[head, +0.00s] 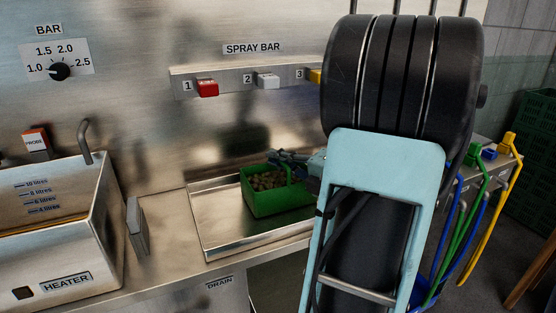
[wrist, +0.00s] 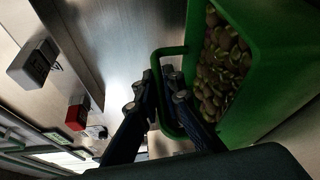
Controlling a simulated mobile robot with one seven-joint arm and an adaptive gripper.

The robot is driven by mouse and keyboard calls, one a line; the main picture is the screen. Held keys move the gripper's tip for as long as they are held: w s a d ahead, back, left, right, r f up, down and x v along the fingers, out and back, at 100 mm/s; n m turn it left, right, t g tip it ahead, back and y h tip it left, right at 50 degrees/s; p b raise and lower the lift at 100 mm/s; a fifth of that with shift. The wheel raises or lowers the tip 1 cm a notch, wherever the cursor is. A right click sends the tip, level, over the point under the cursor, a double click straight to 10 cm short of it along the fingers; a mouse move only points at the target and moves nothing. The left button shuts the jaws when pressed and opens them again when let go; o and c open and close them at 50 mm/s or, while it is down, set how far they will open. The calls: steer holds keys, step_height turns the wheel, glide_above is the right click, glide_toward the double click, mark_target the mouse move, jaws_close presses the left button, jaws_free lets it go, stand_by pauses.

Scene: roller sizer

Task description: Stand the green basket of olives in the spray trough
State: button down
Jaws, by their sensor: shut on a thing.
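The green basket (head: 262,201) is full of olives (head: 268,181) and looks upright in the head view. It shows over the shallow steel spray trough (head: 212,226), towards its right part. I cannot tell whether its bottom touches the trough floor. My gripper (head: 283,158) reaches in from the right at the basket's top. In the wrist view my gripper (wrist: 161,82) is shut on the basket's handle loop (wrist: 158,56), and the basket (wrist: 262,60) and its olives (wrist: 221,65) fill the upper right. My arm hides the trough's right end.
A spray bar with red (head: 207,88), white (head: 268,81) and yellow (head: 315,76) valves runs along the wall above the trough. A heater tank (head: 66,272) and a grey upright block (head: 137,227) stand left. The trough's left part is bare.

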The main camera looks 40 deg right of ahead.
steer(key=c, duration=2.1)
jaws_free()
steer(key=shift+r, duration=0.1)
steer(key=p+v, duration=0.1)
steer(key=v, duration=1.1)
steer(key=shift+p, duration=0.4)
